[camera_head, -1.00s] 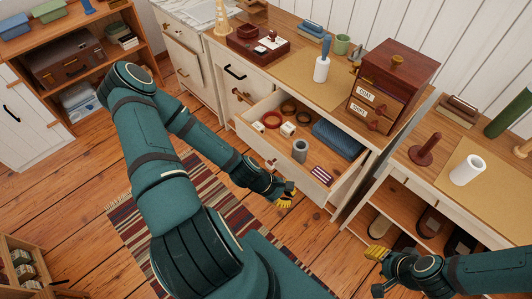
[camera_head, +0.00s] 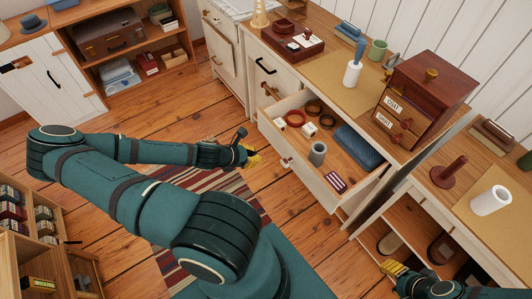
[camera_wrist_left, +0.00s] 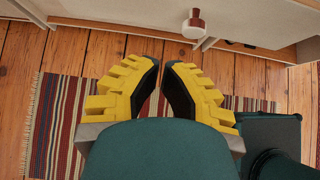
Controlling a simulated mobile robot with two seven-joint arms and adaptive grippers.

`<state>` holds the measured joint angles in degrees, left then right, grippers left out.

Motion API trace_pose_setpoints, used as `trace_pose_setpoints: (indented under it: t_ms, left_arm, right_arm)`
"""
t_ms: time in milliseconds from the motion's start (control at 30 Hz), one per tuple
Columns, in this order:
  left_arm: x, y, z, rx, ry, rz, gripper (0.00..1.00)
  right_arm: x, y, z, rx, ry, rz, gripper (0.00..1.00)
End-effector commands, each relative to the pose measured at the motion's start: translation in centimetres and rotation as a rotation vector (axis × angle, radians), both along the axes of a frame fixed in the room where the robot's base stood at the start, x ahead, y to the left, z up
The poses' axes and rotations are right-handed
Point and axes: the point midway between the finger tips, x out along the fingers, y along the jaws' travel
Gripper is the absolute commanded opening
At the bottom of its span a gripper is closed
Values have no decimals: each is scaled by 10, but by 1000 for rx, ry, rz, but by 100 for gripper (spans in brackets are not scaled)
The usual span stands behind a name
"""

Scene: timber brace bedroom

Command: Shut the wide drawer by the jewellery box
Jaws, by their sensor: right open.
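The wide drawer (camera_head: 305,177) is pulled out of the wooden dresser, with bangles, a grey cup, a blue folded cloth and small items inside. One round knob shows on its front, and a red-brown and white knob (camera_wrist_left: 193,24) shows in the left wrist view. A dark red-brown box (camera_head: 293,40) and a dark chest with labelled small drawers (camera_head: 435,85) stand on top; I cannot tell which is the jewellery box. My right gripper (camera_head: 393,268) is open, lower right.
A striped rug (camera_head: 205,180) lies on the plank floor before the dresser. A side table with a white roll (camera_head: 491,200) and open shelf stands at right. A shelf unit (camera_head: 125,45) is at the back left. Floor left of the dresser is clear.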

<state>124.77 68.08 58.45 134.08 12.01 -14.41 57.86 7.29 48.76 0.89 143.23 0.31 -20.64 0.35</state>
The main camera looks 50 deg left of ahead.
Motion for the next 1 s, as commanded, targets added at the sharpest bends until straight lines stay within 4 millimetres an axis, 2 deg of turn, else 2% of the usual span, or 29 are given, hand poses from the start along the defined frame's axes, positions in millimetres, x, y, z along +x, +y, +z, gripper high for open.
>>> trace_pose_setpoints:
  t_ms: [467,700,1000]
  left_arm:
    - [67,-7,-62,0,-1,-6,0]
    - [98,-9,-62,3,1,-6,0]
    - [107,-10,-61,1,1,-5,0]
  right_arm:
    - [-7,1,-24,4,16,13,47]
    - [-9,2,-28,5,20,16,47]
    - [-10,2,-29,5,22,17,47]
